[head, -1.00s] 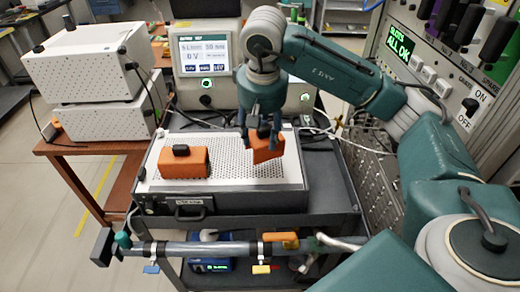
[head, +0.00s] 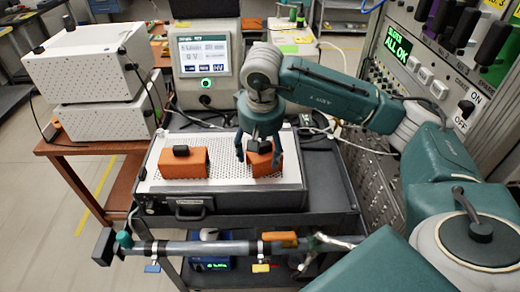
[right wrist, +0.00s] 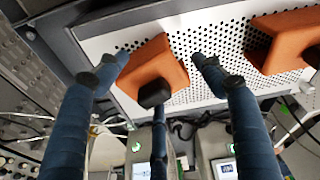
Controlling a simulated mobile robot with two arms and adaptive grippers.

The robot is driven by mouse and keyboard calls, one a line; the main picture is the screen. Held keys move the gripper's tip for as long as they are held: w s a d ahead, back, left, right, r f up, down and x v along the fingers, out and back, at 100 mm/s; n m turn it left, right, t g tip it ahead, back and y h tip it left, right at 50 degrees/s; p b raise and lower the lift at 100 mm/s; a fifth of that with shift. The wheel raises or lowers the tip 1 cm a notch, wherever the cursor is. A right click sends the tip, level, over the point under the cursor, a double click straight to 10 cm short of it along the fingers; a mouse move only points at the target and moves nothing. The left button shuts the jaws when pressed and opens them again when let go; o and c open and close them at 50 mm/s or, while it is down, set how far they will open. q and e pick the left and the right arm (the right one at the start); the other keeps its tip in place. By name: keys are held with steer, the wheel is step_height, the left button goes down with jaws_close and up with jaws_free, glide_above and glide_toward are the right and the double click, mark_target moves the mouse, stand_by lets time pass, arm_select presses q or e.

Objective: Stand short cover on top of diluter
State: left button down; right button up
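An orange block with a black knob (head: 266,167), likely the short cover, sits on the right part of a white perforated plate. This plate tops a dark case (head: 240,203), which I take to be the diluter. The block also shows in the right wrist view (right wrist: 155,62), resting flat, knob toward the camera. My right gripper (head: 259,160) is over the block, its fingers spread around it; the right wrist view (right wrist: 150,75) shows gaps beside the block. A longer orange block (head: 184,164) with a black knob lies on the plate's left part. My left gripper is not in view.
A metal pipe (head: 205,248) with fittings runs along the cart's front edge. White perforated boxes (head: 85,65) stand at left. An instrument with a lit screen (head: 204,55) stands behind the case. A control panel reading ALL OK rises at right.

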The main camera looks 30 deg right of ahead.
steer(key=v, duration=1.2)
steer(key=shift+b, duration=0.4)
